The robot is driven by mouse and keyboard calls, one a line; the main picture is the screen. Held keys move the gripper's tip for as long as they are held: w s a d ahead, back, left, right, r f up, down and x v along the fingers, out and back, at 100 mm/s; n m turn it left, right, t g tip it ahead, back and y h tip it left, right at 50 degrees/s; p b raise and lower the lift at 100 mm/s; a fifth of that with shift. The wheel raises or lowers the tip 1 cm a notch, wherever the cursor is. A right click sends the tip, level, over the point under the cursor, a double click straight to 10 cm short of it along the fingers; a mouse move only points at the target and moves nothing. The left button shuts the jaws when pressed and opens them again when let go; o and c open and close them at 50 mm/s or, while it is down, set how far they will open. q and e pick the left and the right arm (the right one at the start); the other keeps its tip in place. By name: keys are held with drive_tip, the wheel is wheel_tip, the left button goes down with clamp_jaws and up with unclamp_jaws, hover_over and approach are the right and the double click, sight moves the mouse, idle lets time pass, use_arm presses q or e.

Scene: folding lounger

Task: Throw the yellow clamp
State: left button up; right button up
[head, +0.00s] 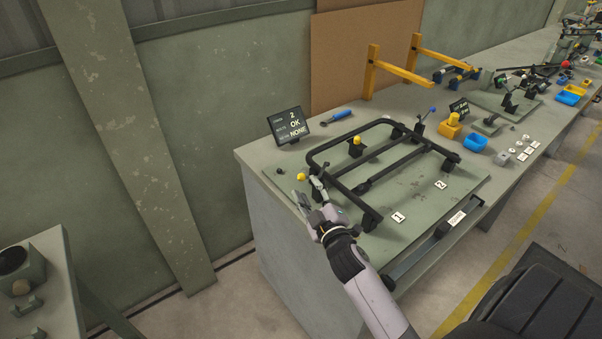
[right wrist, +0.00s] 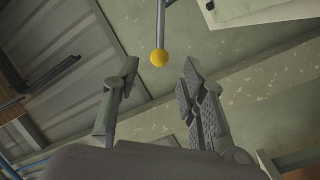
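A clamp with a round yellow knob (head: 301,175) stands at the left end of the fixture plate on the bench. A second yellow knob (head: 357,140) shows inside the black tube frame (head: 340,141). My right gripper (head: 308,195) is just in front of the left yellow knob, over the bench's left edge. In the right wrist view a yellow ball (right wrist: 160,59) on a thin rod lies in line with the gap between my spread, empty fingers (right wrist: 160,80). It appears beyond the fingertips, apart from both. My left gripper is not in view.
A small display (head: 288,126) reading OK and NONE stands behind the plate, near a blue-handled tool (head: 338,115). A blue-knobbed lever (head: 432,109), a yellow block (head: 450,127) and a blue bin (head: 475,142) are further right.

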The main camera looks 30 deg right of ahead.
sight(303, 180)
drive_tip(key=x, duration=0.6)
drive_tip(key=shift+p, duration=0.3)
drive_tip(key=shift+c, duration=0.3)
clamp_jaws()
